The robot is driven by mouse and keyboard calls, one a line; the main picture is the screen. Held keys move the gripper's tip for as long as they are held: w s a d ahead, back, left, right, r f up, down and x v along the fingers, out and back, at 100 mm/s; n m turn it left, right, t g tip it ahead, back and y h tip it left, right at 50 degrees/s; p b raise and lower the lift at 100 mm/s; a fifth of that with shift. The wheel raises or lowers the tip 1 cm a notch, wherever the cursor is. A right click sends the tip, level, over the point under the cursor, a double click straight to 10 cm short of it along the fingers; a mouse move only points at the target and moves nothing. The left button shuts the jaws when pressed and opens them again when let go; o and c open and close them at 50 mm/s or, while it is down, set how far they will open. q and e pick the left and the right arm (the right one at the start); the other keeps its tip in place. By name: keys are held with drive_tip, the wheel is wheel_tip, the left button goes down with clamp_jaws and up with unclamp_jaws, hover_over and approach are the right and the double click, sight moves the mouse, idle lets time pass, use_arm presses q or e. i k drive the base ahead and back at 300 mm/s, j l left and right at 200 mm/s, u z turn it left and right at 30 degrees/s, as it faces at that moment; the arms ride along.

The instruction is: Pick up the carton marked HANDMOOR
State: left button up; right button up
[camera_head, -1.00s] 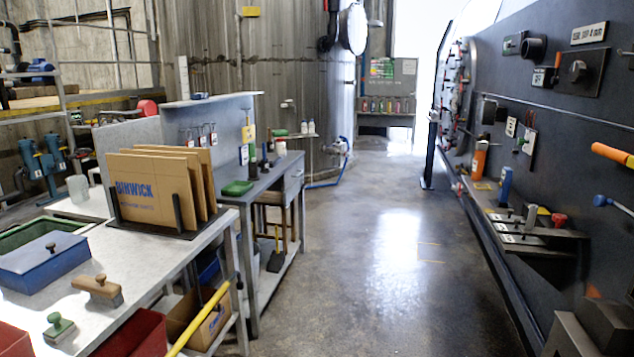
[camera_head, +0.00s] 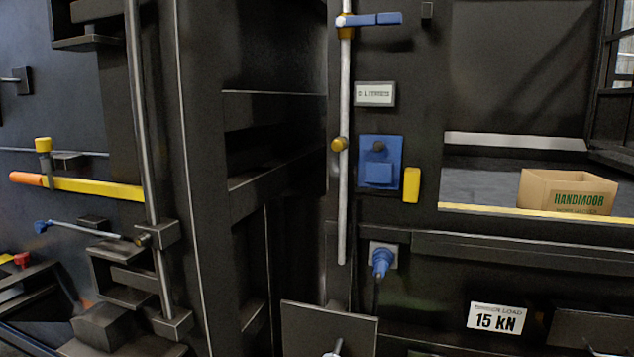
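The carton marked HANDMOOR (camera_head: 568,192) is a brown, open-topped cardboard box with green lettering. It stands upright at the right of the head view, on the grey floor (camera_head: 475,186) of an opening in the dark machine. A yellow-edged sill (camera_head: 490,210) runs along the front of the opening and lies in front of the box's base. Neither of my grippers shows in the head view.
A "15 kN" label (camera_head: 497,318) is below the opening. A vertical metal rod (camera_head: 345,200), a blue latch box (camera_head: 379,175) and a yellow tab (camera_head: 411,185) are left of it. A yellow bar with an orange end (camera_head: 85,187) sticks out at the left.

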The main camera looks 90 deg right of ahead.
sight(577, 192)
drive_tip(key=z, duration=4.1)
drive_tip(key=i+l, duration=0.1)
drive_tip(key=l, duration=0.4)
drive_tip(key=i+l+u, duration=0.1)
drive_tip(key=l, duration=0.45)
